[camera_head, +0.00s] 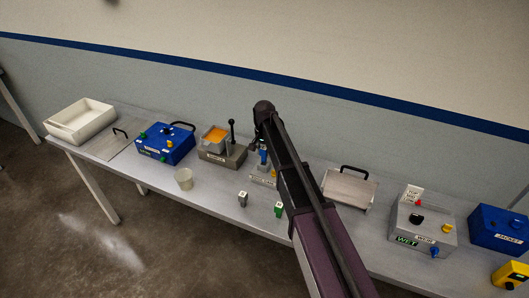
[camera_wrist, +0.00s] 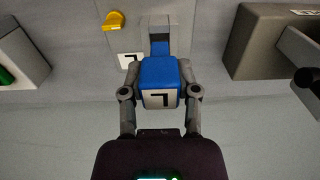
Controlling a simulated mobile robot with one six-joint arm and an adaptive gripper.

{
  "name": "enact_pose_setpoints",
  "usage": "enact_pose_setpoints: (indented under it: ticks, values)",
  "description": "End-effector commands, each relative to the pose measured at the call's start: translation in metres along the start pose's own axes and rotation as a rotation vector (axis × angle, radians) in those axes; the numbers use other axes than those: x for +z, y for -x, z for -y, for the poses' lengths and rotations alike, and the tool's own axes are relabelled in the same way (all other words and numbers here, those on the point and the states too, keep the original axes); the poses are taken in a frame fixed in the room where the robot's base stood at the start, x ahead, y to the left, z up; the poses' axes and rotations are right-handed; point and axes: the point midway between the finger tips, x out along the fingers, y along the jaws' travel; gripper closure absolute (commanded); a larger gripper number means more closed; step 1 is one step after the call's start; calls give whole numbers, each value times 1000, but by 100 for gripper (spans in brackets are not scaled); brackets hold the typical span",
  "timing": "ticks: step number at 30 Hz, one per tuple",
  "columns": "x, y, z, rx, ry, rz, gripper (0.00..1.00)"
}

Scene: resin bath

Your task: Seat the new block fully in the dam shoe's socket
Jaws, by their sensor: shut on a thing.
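My gripper (camera_wrist: 157,72) is shut on a blue block (camera_wrist: 159,80) with a white face bearing a black angular mark. One finger lies along each side of it. In the head view the blue block (camera_head: 263,158) shows below my gripper (camera_head: 262,142), over the small grey dam shoe (camera_head: 262,178) on the bench. In the wrist view a grey upright part of the shoe (camera_wrist: 158,18) rises behind the block, with a marked white label beside it. The socket is hidden by the block and jaws, so I cannot tell how deep the block sits.
A grey block (camera_head: 242,199) and a green block (camera_head: 278,209) stand near the bench's front edge. Left are a grey box with an orange-filled pan (camera_head: 215,137) and black lever, and a cup (camera_head: 184,179). A handled metal plate (camera_head: 350,188) lies right.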

Motion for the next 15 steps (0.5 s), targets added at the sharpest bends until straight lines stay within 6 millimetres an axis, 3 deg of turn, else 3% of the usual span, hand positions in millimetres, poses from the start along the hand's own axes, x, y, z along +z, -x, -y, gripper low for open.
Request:
enact_pose_setpoints:
  ticks: [15]
  values:
    - [0, -8, 0, 0, 0, 0, 99]
